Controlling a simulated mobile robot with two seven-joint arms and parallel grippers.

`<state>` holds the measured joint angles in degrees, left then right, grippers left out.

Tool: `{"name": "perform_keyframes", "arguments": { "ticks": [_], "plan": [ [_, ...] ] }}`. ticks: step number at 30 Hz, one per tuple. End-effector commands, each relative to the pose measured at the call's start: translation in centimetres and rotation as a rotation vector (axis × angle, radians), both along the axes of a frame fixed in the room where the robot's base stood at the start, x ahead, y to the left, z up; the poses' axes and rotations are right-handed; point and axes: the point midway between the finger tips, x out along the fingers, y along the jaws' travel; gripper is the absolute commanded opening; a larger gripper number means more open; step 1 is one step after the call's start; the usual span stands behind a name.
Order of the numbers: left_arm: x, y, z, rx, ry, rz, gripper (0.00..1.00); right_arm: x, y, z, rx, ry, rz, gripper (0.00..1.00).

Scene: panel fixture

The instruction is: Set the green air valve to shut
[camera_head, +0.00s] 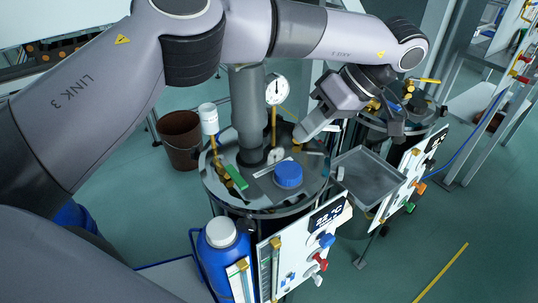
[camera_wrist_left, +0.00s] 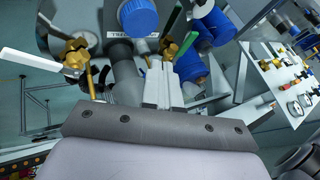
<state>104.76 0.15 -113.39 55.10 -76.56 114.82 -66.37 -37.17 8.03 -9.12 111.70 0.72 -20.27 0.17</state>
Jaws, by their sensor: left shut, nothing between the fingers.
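A green lever handle (camera_head: 236,178) lies on the left part of the round metal lid, slanting down to the right, close to brass fittings. In the left wrist view the green handle (camera_wrist_left: 173,46) shows as a narrow bar beside a brass fitting. My left gripper (camera_head: 299,138) is over the back right of the lid, apart from the green handle in the head view. Its fingers (camera_wrist_left: 162,72) are together and empty. From the wrist, the fingertips appear just below the brass fitting; the depth between them is unclear. My right gripper is not in view.
A blue cap (camera_head: 288,174) and a thick grey column (camera_head: 247,110) stand on the lid, with a dial gauge (camera_head: 276,89) behind. A metal tray (camera_head: 366,177) is to the right. A front panel (camera_head: 305,254) carries coloured knobs. A blue bottle (camera_head: 222,262) stands at front left.

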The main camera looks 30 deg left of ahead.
Motion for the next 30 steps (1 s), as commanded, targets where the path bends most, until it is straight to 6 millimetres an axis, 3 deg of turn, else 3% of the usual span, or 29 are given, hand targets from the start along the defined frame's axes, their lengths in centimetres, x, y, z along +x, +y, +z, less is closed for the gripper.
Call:
{"name": "perform_keyframes", "arguments": {
  "ticks": [3,8,19,30],
  "plan": [
    [0.1,0.6,0.0,0.015,-0.005,0.001,0.00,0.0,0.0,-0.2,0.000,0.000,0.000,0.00],
    [-0.4,1.6,-1.7,0.011,0.000,0.002,0.00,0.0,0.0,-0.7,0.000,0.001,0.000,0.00],
    [-2.2,6.0,-8.0,0.009,0.001,0.003,0.00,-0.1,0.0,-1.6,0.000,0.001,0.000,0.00],
    [-4.9,7.5,-7.6,0.010,-0.004,0.001,0.00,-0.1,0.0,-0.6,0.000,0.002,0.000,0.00]
  ]
}}
